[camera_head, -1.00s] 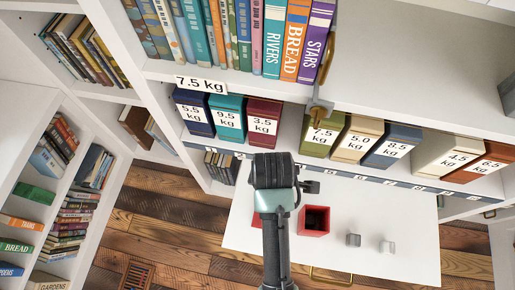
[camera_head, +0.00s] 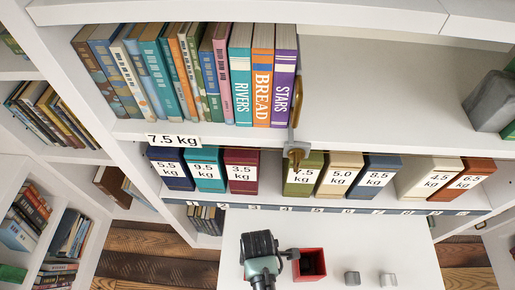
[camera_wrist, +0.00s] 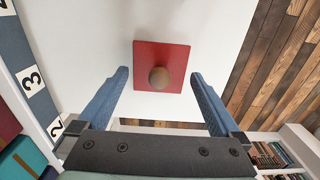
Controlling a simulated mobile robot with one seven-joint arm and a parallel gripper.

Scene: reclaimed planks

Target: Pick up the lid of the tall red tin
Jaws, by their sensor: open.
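Two small grey weights, one darker (camera_head: 352,278) and one lighter (camera_head: 388,280), stand right of the tin on the white board (camera_head: 410,245). Behind is a shelf with labelled kg boxes (camera_head: 242,175) and a numbered strip (camera_head: 400,211). A brass and grey fixture (camera_head: 296,140) hangs before the boxes.

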